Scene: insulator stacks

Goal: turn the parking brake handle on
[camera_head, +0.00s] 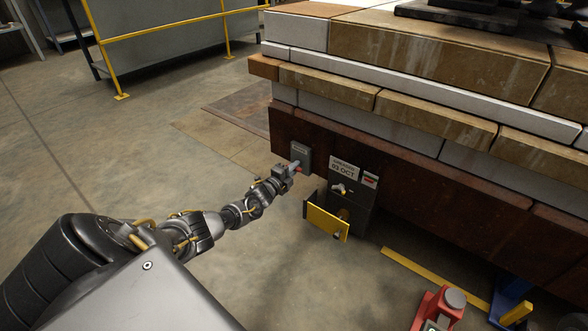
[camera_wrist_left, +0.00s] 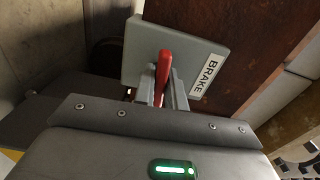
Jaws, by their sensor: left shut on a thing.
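The parking brake is a grey-green box on the rust-brown side of the stack base, seen in the head view (camera_head: 301,155). In the left wrist view its plate (camera_wrist_left: 140,50) carries a white BRAKE label (camera_wrist_left: 208,76). The red brake handle (camera_wrist_left: 164,70) stands out from the plate, pointing toward the camera. My left gripper (camera_head: 294,168) is at the box, and its fingers (camera_wrist_left: 164,92) are shut on the red handle, one on each side. The handle's lower end is hidden between the fingers. My right gripper is in neither view.
Right of the brake is a dark panel with a 03-DCT sign (camera_head: 345,168) and a yellow plate (camera_head: 327,222) sticking out below. A red device (camera_head: 440,308) stands on the floor at lower right. Stacked blocks rise above. A yellow railing (camera_head: 165,30) is at the back left.

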